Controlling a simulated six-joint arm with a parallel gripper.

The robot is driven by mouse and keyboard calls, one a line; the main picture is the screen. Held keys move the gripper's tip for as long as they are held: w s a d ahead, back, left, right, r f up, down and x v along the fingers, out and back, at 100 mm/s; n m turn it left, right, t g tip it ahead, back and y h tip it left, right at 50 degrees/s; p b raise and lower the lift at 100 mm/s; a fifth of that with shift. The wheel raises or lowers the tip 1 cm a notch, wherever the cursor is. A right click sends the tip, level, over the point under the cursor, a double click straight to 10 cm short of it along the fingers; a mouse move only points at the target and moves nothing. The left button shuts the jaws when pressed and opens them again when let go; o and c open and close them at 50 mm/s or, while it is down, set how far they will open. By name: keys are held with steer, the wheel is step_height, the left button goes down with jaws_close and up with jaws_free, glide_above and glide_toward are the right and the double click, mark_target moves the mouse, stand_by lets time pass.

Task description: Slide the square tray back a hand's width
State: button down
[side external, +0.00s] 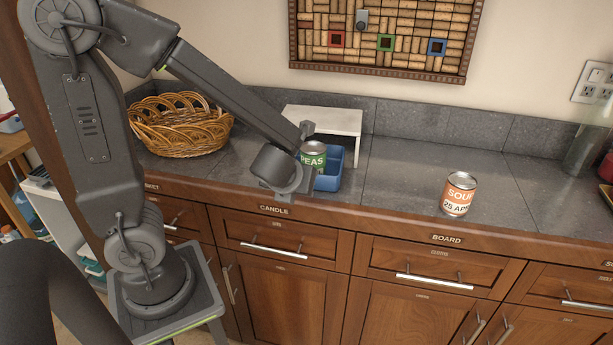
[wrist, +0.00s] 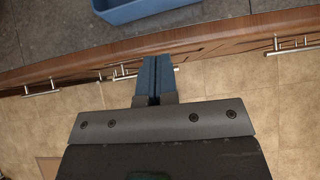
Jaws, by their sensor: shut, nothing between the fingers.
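The blue square tray (side external: 330,181) sits on the grey counter near the front edge, with a can labelled PEAS (side external: 314,156) standing in it. My arm hides the tray's left part in the side view. In the wrist view, the tray's near wall (wrist: 150,11) shows at the top, and its inside is mostly cut off. My gripper (wrist: 157,60) is shut and empty, with its fingers together. It is in front of the tray, apart from it, over the counter's front edge in the wrist view. In the side view the fingertips are hidden.
A white stand (side external: 336,121) is close behind the tray. A wicker basket (side external: 180,125) stands to the left. A SOUP can (side external: 459,194) stands on the right near the front edge. The counter between the tray and the SOUP can is clear.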

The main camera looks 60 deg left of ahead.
mark_target(313, 160)
steer(key=w+a+f, duration=0.2)
steer(key=w+a, duration=0.2)
steer(key=shift+w+f, duration=0.1)
steer(key=shift+f, duration=0.3)
steer(key=shift+w+a, duration=0.3)
steer(key=shift+w, duration=0.1)
steer(key=w+a, duration=0.5)
steer(key=shift+w, duration=0.1)
steer(key=shift+d, duration=0.1)
steer(key=shift+d, duration=0.1)
